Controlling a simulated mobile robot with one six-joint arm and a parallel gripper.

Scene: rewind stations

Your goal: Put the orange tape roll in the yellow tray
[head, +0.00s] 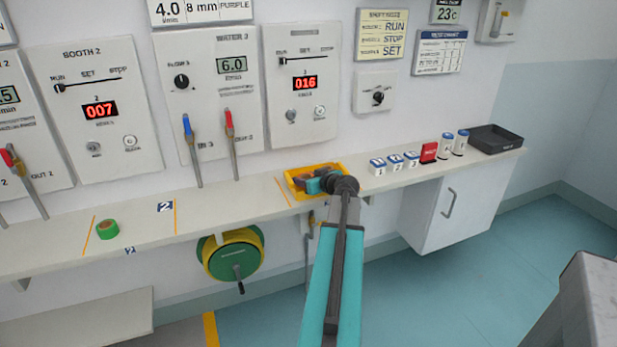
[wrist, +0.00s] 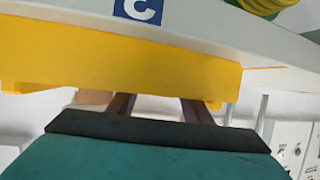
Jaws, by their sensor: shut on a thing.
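The yellow tray (head: 297,188) stands on the wall shelf below the booth with the red 016 display. My gripper (head: 319,184) is at the tray, over or in its opening; I cannot tell how deep. In the wrist view the yellow tray wall (wrist: 130,60) covers the tips of my gripper's fingers. The fingers are shut with a gap between them, on a thing hidden by the wall. A small tan-orange patch shows beside one finger, perhaps part of the orange tape roll; no clear view of the roll exists in either picture.
A green tape roll (head: 108,229) lies on the shelf (head: 235,207) to the left. Several small boxes, a red block (head: 429,152) and a black tray (head: 496,139) stand at the right. A green and yellow reel (head: 232,256) hangs below. Valve levers hang above the shelf.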

